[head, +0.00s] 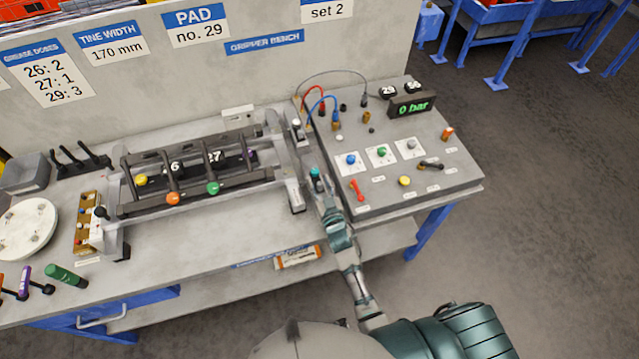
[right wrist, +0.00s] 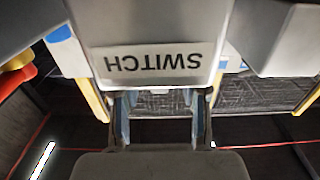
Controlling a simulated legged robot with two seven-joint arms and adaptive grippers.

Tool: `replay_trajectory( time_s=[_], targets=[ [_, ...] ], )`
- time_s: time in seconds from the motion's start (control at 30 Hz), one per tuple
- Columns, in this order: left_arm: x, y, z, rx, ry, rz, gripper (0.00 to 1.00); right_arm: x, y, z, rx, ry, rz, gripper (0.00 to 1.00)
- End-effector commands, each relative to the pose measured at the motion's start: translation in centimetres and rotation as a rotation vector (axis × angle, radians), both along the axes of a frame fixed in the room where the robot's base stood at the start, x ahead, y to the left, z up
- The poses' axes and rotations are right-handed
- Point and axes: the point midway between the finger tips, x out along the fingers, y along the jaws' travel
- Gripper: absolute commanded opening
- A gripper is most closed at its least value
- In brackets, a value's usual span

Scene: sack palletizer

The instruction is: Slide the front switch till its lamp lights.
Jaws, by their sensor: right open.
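My right gripper (head: 318,184) is at the right end of the rail fixture (head: 200,175), in the narrow gap before the control box. The right wrist view shows its two fingers (right wrist: 160,125) apart, with nothing clearly held between them. A grey block with an upside-down SWITCH label (right wrist: 153,62) is just beyond the fingers in that view. Whether the fingers touch it, I cannot tell. The front switch's slider and lamp cannot be made out; my gripper may cover them in the head view. My left gripper is not in view.
The control box (head: 430,192) with knobs, a red lever and a "0 bar" display (head: 412,106) stands close on the right. Colored knobs (head: 173,198) stick out along the fixture's front. A round white plate (head: 27,228) and loose handles lie at left.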

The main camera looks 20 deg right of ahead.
Motion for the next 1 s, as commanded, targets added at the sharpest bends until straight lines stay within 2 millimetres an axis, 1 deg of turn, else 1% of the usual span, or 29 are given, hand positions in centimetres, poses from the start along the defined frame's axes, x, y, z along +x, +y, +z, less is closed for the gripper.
replay_trajectory(
  time_s=[0.03, 0.07, 0.1, 0.17, 0.2, 0.23, 0.43, 0.6, 0.77, 0.8, 0.9, 1.0],
  targets=[
    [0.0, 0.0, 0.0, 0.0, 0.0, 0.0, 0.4, 0.0, 0.0, 0.0, 0.0, 0.0, 0.0, 0.44],
    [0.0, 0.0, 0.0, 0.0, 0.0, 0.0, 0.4, 0.0, 0.0, 0.0, 0.0, 0.0, 0.0, 0.36],
    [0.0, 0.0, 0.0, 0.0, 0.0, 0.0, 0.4, 0.0, 0.0, 0.0, 0.0, 0.0, 0.0, 0.26],
    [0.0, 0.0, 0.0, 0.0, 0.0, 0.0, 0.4, 0.0, 0.0, 0.0, 0.0, 0.0, 0.0, 0.11],
    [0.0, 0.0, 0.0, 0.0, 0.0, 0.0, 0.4, 0.0, 0.0, 0.0, 0.0, 0.0, 0.0, 0.01],
    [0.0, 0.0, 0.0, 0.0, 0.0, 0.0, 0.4, 0.0, 0.0, 0.0, 0.0, 0.0, 0.0, 0.0],
    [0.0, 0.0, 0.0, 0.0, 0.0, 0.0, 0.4, 0.0, 0.0, 0.0, 0.001, 0.0, 0.001, 0.0],
    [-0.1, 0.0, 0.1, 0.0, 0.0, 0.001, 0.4, 1.1, 0.1, 0.0, 0.001, 0.0, 0.001, 0.0],
    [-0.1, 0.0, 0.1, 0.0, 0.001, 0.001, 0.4, 1.0, 0.1, 0.0, 0.001, 0.0, 0.001, 0.0],
    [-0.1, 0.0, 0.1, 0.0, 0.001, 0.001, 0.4, 1.0, 0.1, 0.0, 0.001, 0.0, 0.001, 0.2],
    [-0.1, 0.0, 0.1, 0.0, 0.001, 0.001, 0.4, 1.0, 0.1, 0.0, 0.0, 0.0, 0.001, 0.44],
    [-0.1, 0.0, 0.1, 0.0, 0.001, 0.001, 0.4, 1.0, 0.1, 0.0, 0.0, 0.0, 0.0, 0.44]
  ],
)
